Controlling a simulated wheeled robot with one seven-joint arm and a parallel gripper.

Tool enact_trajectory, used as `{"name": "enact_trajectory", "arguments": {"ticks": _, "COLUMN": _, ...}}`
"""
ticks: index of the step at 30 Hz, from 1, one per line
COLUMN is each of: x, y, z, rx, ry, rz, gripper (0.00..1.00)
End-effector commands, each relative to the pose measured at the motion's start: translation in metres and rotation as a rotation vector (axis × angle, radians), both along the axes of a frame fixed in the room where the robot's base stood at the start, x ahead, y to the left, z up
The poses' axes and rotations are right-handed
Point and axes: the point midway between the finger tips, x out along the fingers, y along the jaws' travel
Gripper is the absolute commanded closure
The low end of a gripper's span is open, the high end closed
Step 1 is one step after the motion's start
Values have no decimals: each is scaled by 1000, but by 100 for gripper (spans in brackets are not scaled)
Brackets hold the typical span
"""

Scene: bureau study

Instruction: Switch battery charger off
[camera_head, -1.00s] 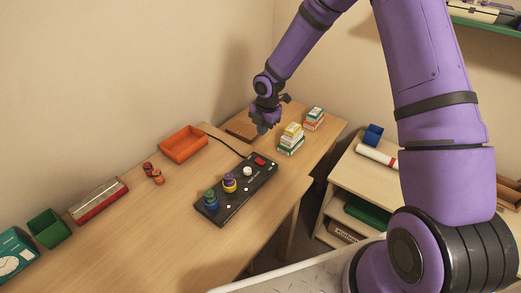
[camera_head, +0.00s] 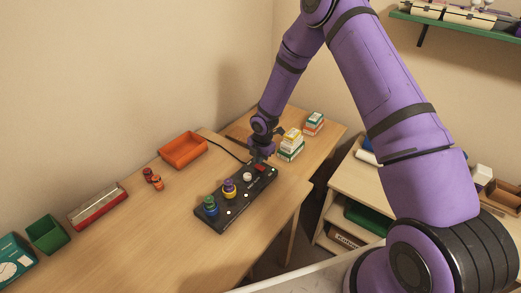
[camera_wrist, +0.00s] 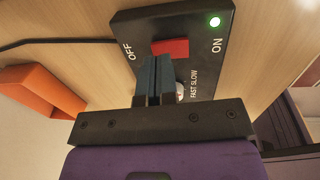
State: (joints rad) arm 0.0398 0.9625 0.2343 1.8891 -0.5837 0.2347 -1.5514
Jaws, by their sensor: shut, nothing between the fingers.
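The battery charger (camera_head: 236,196) is a long black unit on the desk, with coloured round pieces, a white knob (camera_head: 248,177) and a red switch (camera_head: 260,168) at its far end. In the wrist view the red rocker switch (camera_wrist: 170,47) lies between the labels OFF on the left and ON on the right. The fingers partly hide the switch and the knob.
A black cable (camera_wrist: 60,41) runs from the charger's OFF side. An orange tray (camera_head: 183,150) stands behind it on the desk. Stacked small boxes (camera_head: 291,145) stand close to my gripper on the right.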

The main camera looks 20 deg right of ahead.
Motion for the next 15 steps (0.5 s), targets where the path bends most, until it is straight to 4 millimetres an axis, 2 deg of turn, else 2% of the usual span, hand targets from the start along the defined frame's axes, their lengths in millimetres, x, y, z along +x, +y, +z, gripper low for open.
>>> {"name": "enact_trajectory", "arguments": {"ticks": 6, "x": 2, "y": 1, "z": -16, "rx": 0, "ry": 0, "rz": 0, "gripper": 100}}
{"name": "enact_trajectory", "arguments": {"ticks": 15, "x": 2, "y": 1, "z": -18, "rx": 0, "ry": 0, "rz": 0, "gripper": 100}}
